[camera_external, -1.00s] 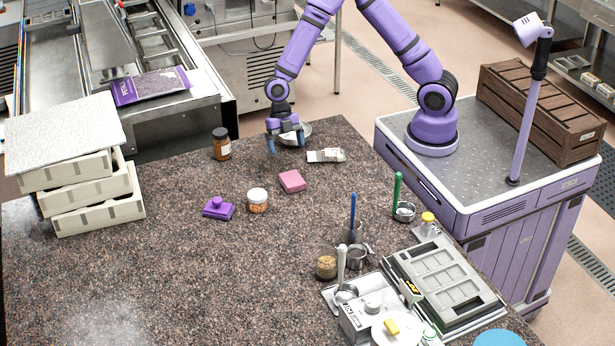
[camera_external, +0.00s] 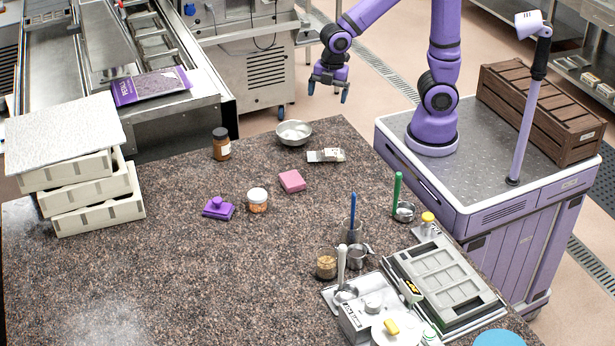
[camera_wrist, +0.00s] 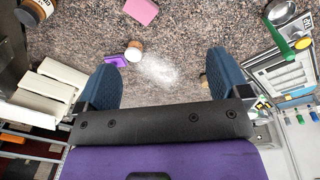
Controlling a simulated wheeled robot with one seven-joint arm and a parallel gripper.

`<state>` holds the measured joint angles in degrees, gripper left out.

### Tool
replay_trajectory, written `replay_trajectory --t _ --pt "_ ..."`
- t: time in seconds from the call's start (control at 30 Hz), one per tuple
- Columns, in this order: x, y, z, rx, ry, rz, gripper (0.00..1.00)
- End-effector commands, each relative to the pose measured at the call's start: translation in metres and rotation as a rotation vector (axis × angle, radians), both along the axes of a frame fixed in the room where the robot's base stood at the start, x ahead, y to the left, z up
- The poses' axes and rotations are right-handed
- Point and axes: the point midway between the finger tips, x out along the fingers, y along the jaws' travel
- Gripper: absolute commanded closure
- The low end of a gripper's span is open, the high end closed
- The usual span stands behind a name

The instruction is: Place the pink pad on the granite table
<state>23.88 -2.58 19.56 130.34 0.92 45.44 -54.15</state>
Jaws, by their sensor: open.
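The pink pad (camera_external: 292,181) lies flat on the speckled granite table (camera_external: 180,270), between the white-lidded jar and the small metal packet. In the wrist view the pink pad (camera_wrist: 141,10) shows at the top edge, partly cut off. My gripper (camera_external: 329,88) is open and empty. It is raised beyond the far right corner of the table, well apart from the pad. In the wrist view its two blue fingers (camera_wrist: 155,85) stand wide apart with nothing between them.
Near the pad are a purple-handled block (camera_external: 218,208), a white-lidded jar (camera_external: 258,201), a brown jar (camera_external: 221,144), a metal bowl (camera_external: 294,133) and a packet (camera_external: 326,156). Stacked trays (camera_external: 95,205) stand at left. Cups and a scale crowd the front right. The table's front left is clear.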

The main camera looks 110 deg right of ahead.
Motion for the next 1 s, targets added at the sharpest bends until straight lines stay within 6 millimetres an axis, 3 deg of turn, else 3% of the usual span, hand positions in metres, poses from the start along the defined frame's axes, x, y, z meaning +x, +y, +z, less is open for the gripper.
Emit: replay_trajectory --t 0.1,0.3,0.6,0.8,1.0 --pt "-0.029 0.010 0.027 -0.017 -0.058 -0.124 0.06" --pt "-0.078 0.021 0.061 0.005 -0.155 -0.345 0.06" --pt "-0.154 0.029 0.091 0.139 -0.285 -0.656 0.06" --pt "-0.186 0.029 0.096 0.231 -0.323 -0.787 0.06" --pt "-0.194 0.028 0.096 0.262 -0.329 -0.828 0.06"
